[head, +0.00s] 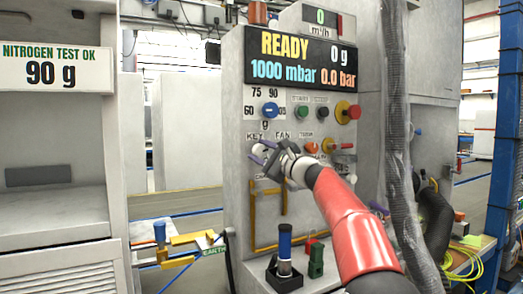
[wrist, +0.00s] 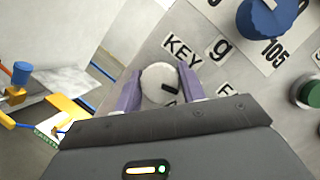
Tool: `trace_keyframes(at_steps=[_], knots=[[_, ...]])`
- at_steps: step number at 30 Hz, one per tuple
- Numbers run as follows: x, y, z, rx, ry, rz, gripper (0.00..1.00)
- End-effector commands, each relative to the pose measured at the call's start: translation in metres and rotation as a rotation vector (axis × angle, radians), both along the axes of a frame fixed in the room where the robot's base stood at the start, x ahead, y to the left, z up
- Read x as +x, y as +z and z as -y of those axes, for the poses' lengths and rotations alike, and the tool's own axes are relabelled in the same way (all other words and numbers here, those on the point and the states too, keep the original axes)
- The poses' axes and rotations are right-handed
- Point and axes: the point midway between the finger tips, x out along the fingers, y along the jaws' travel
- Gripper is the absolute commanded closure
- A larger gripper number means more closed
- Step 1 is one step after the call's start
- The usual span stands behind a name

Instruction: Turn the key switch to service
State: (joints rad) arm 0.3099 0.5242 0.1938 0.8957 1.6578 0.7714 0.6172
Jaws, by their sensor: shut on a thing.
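The key switch (wrist: 160,82) is a pale round knob with a short dark mark on its face, under the KEY label (wrist: 182,48). My gripper (head: 264,152) is at the panel in the head view, with its purple fingers either side of the knob. The wrist view shows the two fingers closed against the knob's sides. The dark mark lies aslant in the wrist view, and a letter just below it is mostly hidden. My gripper covers most of the switch in the head view, so its position legends cannot be read.
A blue knob (head: 270,109) sits just above, with green (head: 302,112) and black buttons and a red-yellow knob (head: 348,112) to its right. The display (head: 301,58) reads READY. A ribbed grey hose (head: 398,130) hangs close to my arm.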

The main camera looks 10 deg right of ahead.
Motion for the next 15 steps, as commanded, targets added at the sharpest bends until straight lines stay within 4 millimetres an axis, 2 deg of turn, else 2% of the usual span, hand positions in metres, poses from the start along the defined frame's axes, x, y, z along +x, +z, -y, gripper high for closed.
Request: trace_keyframes(at_steps=[6, 15], knots=[[0.0002, 0.0004, 0.0003, -0.121, 0.0, 0.039, 0.83], [0.0001, -0.0002, -0.0003, -0.199, 0.001, 0.065, 0.83]])
